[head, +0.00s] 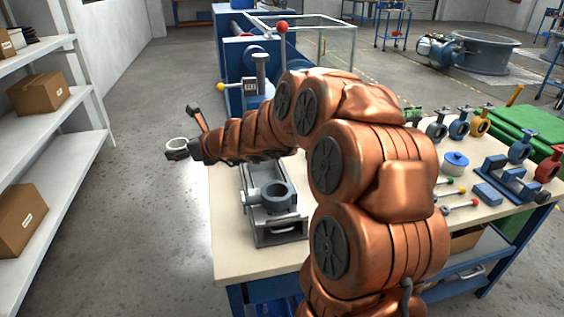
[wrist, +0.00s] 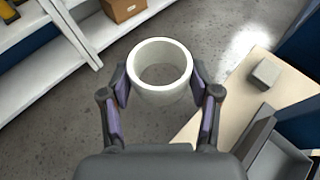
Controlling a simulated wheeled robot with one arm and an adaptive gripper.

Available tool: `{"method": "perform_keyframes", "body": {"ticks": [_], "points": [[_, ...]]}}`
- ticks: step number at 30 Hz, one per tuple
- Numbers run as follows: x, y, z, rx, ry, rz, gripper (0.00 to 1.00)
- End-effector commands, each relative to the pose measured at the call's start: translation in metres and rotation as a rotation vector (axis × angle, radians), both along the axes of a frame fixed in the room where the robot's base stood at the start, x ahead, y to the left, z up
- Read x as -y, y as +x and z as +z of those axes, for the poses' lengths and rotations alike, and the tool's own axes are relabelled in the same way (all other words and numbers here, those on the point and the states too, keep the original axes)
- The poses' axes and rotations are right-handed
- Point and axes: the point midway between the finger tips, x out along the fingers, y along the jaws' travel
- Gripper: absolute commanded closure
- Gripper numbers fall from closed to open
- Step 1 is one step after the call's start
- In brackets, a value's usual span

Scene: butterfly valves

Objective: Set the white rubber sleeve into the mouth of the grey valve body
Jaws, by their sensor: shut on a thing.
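The white rubber sleeve (wrist: 160,96) is a short white ring held between the two fingers of my gripper (wrist: 162,90) in the wrist view, its open end facing the camera. In the head view the sleeve (head: 177,144) shows at the tip of my gripper (head: 180,150), out past the left edge of the table and above the floor. The valve body is not clearly seen in the wrist view.
The table (head: 228,262) also bears several valves, a blue round part (head: 455,162) and coloured-knob handles at the right. A blue machine (head: 240,75) stands behind. White shelves with boxes (head: 40,92) stand left. The floor between shelves and table is clear.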

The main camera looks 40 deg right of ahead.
Motion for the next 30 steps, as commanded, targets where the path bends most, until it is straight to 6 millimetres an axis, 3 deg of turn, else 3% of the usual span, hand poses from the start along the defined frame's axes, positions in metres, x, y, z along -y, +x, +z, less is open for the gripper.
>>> {"method": "perform_keyframes", "body": {"ticks": [11,17,23,30], "points": [[0.033,0.003,0.023,-0.004,-0.003,0.096,0.72],[0.062,-0.009,0.033,-0.006,0.000,0.204,0.72],[0.106,-0.047,0.028,-0.005,0.006,0.356,0.72],[0.162,-0.122,-0.003,-0.002,0.007,0.516,0.72]]}}
